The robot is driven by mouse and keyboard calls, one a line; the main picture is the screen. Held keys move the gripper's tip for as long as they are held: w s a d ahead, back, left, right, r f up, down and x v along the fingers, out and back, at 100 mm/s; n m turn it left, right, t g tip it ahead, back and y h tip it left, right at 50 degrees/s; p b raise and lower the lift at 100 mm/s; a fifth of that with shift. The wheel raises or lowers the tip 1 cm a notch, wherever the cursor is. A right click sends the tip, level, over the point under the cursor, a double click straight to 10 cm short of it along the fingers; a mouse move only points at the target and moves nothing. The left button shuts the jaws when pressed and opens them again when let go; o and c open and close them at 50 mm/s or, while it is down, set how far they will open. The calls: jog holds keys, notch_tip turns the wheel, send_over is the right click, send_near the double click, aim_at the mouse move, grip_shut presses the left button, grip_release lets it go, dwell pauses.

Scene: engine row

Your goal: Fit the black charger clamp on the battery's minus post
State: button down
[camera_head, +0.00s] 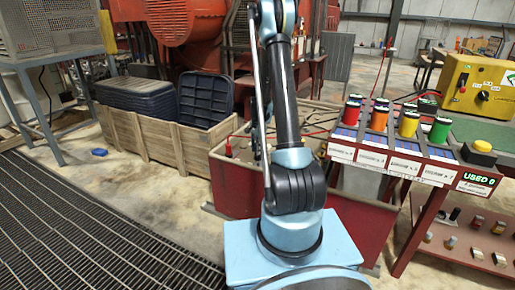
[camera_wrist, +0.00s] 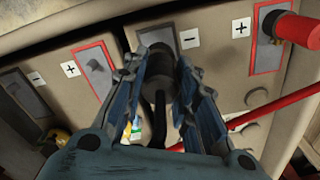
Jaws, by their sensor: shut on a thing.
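In the wrist view my gripper (camera_wrist: 163,66) is shut on the black charger clamp (camera_wrist: 160,38), between its two blue fingers. A black cable (camera_wrist: 158,115) runs from the clamp back toward the palm. The clamp's dark round end is over the beige battery top (camera_wrist: 225,75), beside a minus label (camera_wrist: 189,38). The minus post is hidden behind the clamp, so I cannot tell whether they touch. The red clamp (camera_wrist: 296,29) is at the plus post, near a plus label (camera_wrist: 241,27). My gripper is hidden behind my arm in the head view.
Another battery's plus label (camera_wrist: 71,69) and bare post (camera_wrist: 96,65) are left of my gripper. A red cable (camera_wrist: 275,110) crosses at the right.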

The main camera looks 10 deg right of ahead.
jog(key=shift+f, duration=2.1)
jog(key=c, duration=1.2)
grip_release()
notch_tip(320, 180, up, 12)
jog(key=shift+f, duration=0.1)
